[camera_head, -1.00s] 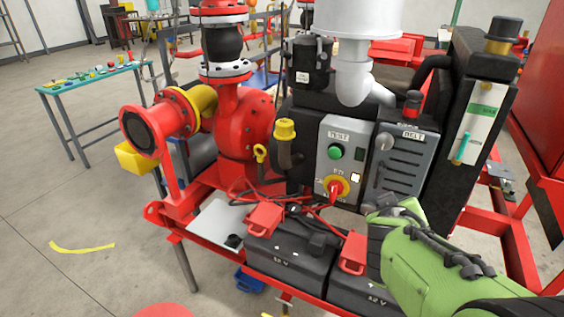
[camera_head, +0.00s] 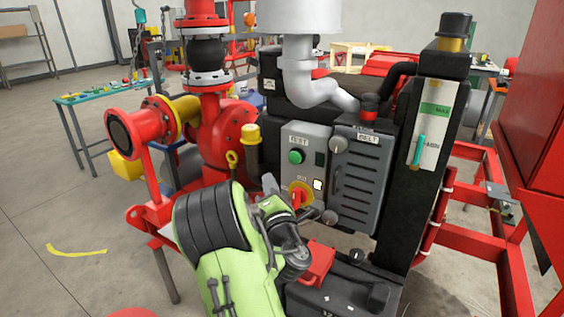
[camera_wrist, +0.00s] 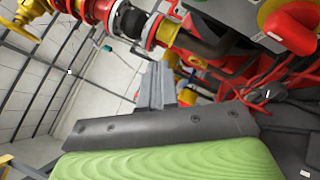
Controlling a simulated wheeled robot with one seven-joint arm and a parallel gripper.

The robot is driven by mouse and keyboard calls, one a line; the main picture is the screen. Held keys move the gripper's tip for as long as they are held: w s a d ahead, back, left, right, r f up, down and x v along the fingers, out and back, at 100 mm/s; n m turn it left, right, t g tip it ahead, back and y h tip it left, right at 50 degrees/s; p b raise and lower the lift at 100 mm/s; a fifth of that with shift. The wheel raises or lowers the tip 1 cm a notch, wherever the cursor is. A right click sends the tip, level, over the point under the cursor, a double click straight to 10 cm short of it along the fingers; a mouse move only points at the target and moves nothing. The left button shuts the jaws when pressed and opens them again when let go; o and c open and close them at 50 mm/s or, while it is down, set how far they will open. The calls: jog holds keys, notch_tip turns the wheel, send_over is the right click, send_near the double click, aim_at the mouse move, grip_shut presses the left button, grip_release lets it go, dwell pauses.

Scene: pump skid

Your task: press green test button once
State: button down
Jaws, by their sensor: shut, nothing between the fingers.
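The green test button (camera_head: 296,157) sits under the TEST label at the upper left of a light grey control panel (camera_head: 301,134). It shows clearly in the head view, with nothing over it. My gripper (camera_head: 268,184) is below and to the left of the button, near the lower left of the panel and apart from the button in the picture. Its fingers also show in the wrist view (camera_wrist: 152,86), shut together and empty. A red rotary switch (camera_head: 297,198) on a yellow plate is below the button, close to my gripper. In the wrist view the switch (camera_wrist: 292,28) is at the upper right.
A dark grey BELT cover (camera_head: 365,185) is right of the panel. A yellow-capped pipe (camera_head: 252,135) stands left of it, beside the red pump (camera_head: 215,140). A black battery with a red terminal cover (camera_head: 318,262) lies below. Open floor is at the left.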

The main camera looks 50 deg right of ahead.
jog(key=p, duration=0.7)
send_near(289, 157)
jog(key=shift+w+d+r, duration=0.25)
jog(key=shift+w+d, duration=0.1)
jog(key=shift+w, duration=0.45)
jog(key=shift+w+d+r, duration=0.25)
jog(key=shift+w+d, duration=0.1)
jog(key=shift+w, duration=0.45)
jog(key=shift+w+d+r, duration=0.2)
jog(key=shift+w+d, duration=0.1)
jog(key=shift+w, duration=0.5)
jog(key=shift+d, duration=0.1)
jog(key=shift+d, duration=0.3)
jog(key=shift+w+d+p, duration=0.1)
jog(key=shift+d+p, duration=0.5)
dwell(0.4)
jog(key=shift+a+b, duration=1)
